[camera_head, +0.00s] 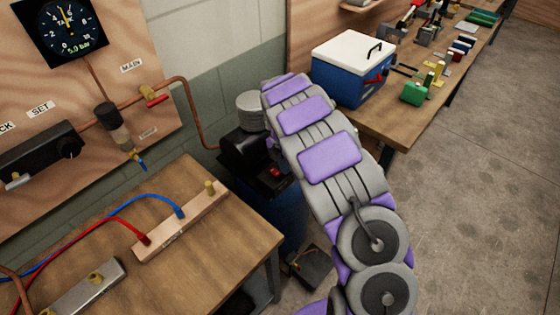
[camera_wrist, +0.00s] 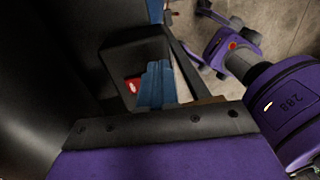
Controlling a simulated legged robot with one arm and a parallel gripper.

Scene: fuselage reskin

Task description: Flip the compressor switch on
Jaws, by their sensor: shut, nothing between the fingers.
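The compressor has a black upper housing (camera_head: 243,153) and a dark blue tank (camera_head: 285,215), standing between the bench and my arm in the head view. A small red switch (camera_head: 275,172) sits on its black box. In the wrist view the red switch (camera_wrist: 133,86) shows with a white mark on the dark box (camera_wrist: 125,60). I cannot tell which way it is set. In the head view my gripper is hidden behind my arm.
A wooden bench (camera_head: 255,235) with a hose manifold (camera_head: 180,226) stands at the left. A panel with a gauge (camera_head: 65,25) is above it. A blue cooler (camera_head: 345,82) and tools sit on the far bench. Floor (camera_head: 470,200) at right is clear.

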